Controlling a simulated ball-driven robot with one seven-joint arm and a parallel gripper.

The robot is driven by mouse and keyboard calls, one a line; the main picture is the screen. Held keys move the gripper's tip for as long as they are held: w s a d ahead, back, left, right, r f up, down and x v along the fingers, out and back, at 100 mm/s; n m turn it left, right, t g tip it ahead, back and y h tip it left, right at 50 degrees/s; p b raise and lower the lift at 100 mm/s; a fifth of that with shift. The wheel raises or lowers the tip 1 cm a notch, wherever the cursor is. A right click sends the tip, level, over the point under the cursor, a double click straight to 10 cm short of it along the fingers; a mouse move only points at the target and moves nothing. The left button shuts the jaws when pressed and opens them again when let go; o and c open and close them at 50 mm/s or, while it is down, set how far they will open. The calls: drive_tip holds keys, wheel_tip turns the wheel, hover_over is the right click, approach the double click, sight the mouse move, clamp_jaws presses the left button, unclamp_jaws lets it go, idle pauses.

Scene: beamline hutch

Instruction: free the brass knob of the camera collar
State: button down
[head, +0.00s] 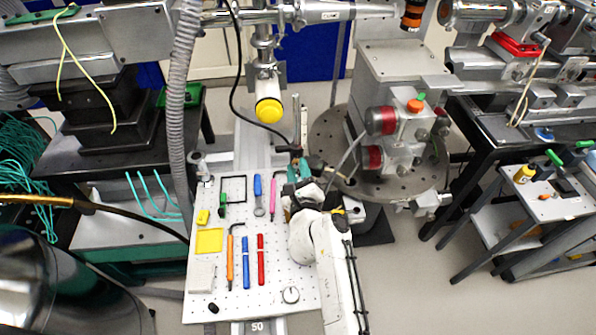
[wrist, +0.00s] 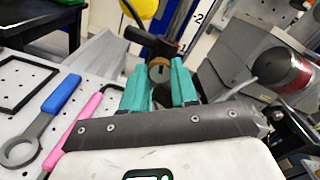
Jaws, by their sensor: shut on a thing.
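The brass knob (wrist: 159,73) shows in the wrist view between the two teal fingers of my gripper (wrist: 162,84), its round end facing the camera. My gripper is shut on it. Behind the knob is a dark body (wrist: 162,48), which looks like the camera collar; the fingers and knob hide part of it. In the head view my gripper (head: 298,170) is at the far right edge of the white perforated board, by a dark fitting with a black cable. The knob cannot be made out clearly there.
The white perforated board (head: 208,265) holds a blue-handled ring wrench (head: 258,190), a pink tool (head: 273,192), screwdrivers and a black frame (head: 233,178). A grey chamber with red-ended fittings (head: 381,120) stands close on the right. A yellow-capped tube (head: 268,110) hangs above.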

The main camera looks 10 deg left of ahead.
drive_tip(key=n, duration=0.4)
drive_tip(key=shift+n, duration=0.4)
drive_tip(key=n, duration=0.2)
drive_tip(key=shift+n, duration=0.3)
drive_tip(key=n+p, duration=0.1)
drive_tip(key=n, duration=0.3)
drive_tip(key=shift+a, duration=0.1)
drive_tip(key=shift+n+p, duration=0.6)
drive_tip(key=shift+n, duration=1.2)
drive_tip(key=c, duration=0.9)
unclamp_jaws()
drive_tip(key=shift+o, duration=0.2)
